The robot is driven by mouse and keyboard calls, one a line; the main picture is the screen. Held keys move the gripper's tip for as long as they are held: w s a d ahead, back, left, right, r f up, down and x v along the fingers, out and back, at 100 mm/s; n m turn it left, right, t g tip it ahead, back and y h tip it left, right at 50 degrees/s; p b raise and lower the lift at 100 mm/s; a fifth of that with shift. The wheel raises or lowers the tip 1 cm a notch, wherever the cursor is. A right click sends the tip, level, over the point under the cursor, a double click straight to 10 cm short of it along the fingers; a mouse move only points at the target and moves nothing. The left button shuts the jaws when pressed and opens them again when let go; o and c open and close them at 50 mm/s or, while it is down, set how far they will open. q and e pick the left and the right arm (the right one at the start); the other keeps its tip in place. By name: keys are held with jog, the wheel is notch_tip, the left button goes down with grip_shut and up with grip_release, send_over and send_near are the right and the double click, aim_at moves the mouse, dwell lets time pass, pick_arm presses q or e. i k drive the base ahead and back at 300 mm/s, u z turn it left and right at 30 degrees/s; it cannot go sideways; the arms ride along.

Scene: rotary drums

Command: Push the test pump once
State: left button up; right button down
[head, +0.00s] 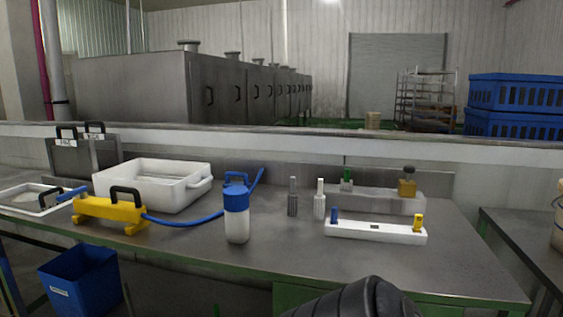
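A white bottle-shaped body with a blue top and blue loop handle (236,208) stands upright near the middle of the steel table. A yellow device with a black handle (111,210) sits to its left. A blue hose (187,220) runs from the yellow device toward the bottle, and blue tubing rises behind the bottle's right side. I cannot tell for certain which of these parts is the test pump. No gripper fingers show in the head view. A dark ribbed part of mine rises at the bottom edge, right of centre.
The steel table (285,265) has clear room in front of the bottle. A white tub (160,197) stands behind the yellow device. Two slim bottles (293,198) (319,202) and a white holder strip (376,234) stand to the right. A blue bin (82,288) is below left.

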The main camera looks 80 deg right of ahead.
aim_at(409, 170)
jog(key=u, duration=0.2)
jog(key=k, duration=1.5)
jog(key=z, duration=2.05)
jog(key=i, duration=0.15)
jog(key=u, duration=0.2)
